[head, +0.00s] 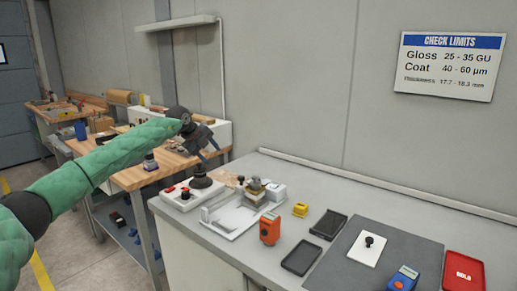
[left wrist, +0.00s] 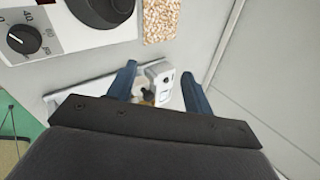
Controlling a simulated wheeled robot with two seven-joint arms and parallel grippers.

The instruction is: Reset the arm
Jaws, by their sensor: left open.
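My left arm comes in from the left in the head view, wrapped in green. Its left gripper (head: 210,150) is in the air in front of the grey wall, above the left end of the grey bench. In the left wrist view its two blue fingers (left wrist: 160,85) are spread apart. Nothing is held between them; a white device and a small dark knob show beyond, on the bench below. My right gripper is not in either view.
The grey bench (head: 290,180) holds a white device (head: 235,215), an orange meter (head: 270,228), black trays (head: 301,258), a blue meter (head: 403,279) and a red tray (head: 463,272). A control box with a dial (left wrist: 50,30) shows below the gripper. A wooden bench (head: 140,175) stands behind.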

